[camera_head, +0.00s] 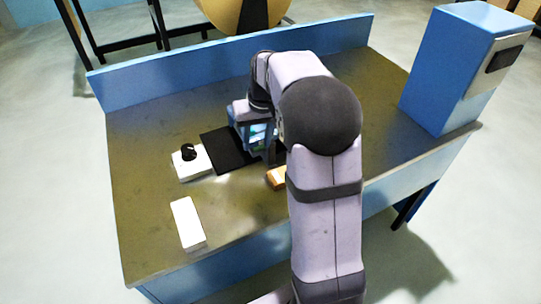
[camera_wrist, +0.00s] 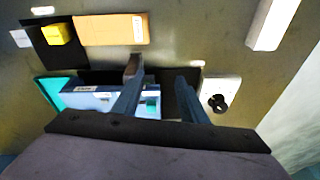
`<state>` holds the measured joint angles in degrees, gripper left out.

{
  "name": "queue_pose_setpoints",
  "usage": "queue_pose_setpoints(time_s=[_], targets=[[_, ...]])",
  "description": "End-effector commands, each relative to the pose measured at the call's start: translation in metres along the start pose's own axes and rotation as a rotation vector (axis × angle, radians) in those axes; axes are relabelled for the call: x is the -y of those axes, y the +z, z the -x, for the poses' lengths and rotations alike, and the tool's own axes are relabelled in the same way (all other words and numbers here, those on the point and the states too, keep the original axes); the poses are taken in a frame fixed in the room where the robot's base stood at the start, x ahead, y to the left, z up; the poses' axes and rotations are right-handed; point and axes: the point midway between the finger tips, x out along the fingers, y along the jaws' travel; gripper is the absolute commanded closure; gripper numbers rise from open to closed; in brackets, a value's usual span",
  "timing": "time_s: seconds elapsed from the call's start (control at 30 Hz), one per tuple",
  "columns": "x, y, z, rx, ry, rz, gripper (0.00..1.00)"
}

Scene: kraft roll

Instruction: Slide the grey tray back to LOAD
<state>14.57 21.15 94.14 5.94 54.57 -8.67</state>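The grey tray (camera_wrist: 88,98) shows in the wrist view as a blue-grey shape with a pale label, left of and partly behind my left finger. A teal patch (camera_wrist: 50,92) lies at its left side. My gripper (camera_wrist: 158,74) is open, its two fingers apart with dark surface visible between the tips. In the head view my gripper is low over the table, at the right end of a black strip (camera_head: 222,150), and my arm hides much of the tray. I cannot tell whether a finger touches the tray. No LOAD lettering is readable.
A white box with a black knob (camera_head: 188,152) stands left of the strip, and a white block (camera_head: 187,223) lies nearer the front. An orange-tan piece (camera_wrist: 112,30) and a yellow cube (camera_wrist: 57,33) on a black square lie nearby. A blue cabinet (camera_head: 450,75) stands right.

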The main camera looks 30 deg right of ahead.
Motion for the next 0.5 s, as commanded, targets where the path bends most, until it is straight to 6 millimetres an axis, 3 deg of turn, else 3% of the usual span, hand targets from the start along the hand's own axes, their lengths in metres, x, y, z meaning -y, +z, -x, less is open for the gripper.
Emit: queue_pose_setpoints(time_s=[0.1, 0.27, 0.5], targets=[[-0.021, -0.033, -0.004, -0.033, -0.004, -0.022, 0.61], [-0.043, -0.060, -0.006, -0.047, -0.003, -0.021, 0.61], [-0.048, -0.030, -0.018, 0.157, 0.044, 0.131, 0.61]])
